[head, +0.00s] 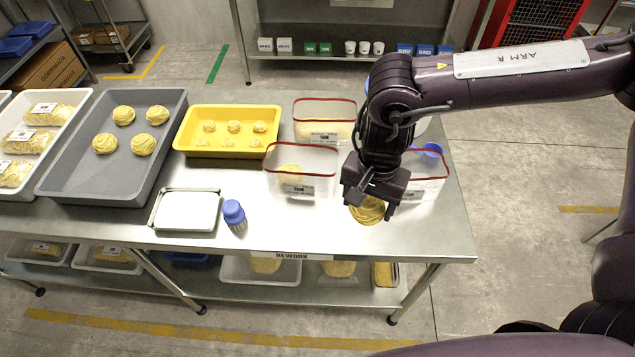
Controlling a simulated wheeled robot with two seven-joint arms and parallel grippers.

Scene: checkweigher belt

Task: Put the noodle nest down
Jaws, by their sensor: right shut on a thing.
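A yellow noodle nest (367,213) is between the fingers of my right gripper (369,206), low over the right front part of the steel table (300,228). The gripper points down and is shut on the nest. The gripper hides the nest's upper part, and I cannot tell whether its underside touches the table. Other noodle nests (143,145) lie in the grey tray (62,192) at the left. My left gripper is not in view.
Clear red-rimmed tubs (301,160) stand behind and beside the gripper. A yellow tray (222,152), a small steel tray (186,229) and a blue-capped bottle (234,213) are further left. The table between bottle and gripper is bare.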

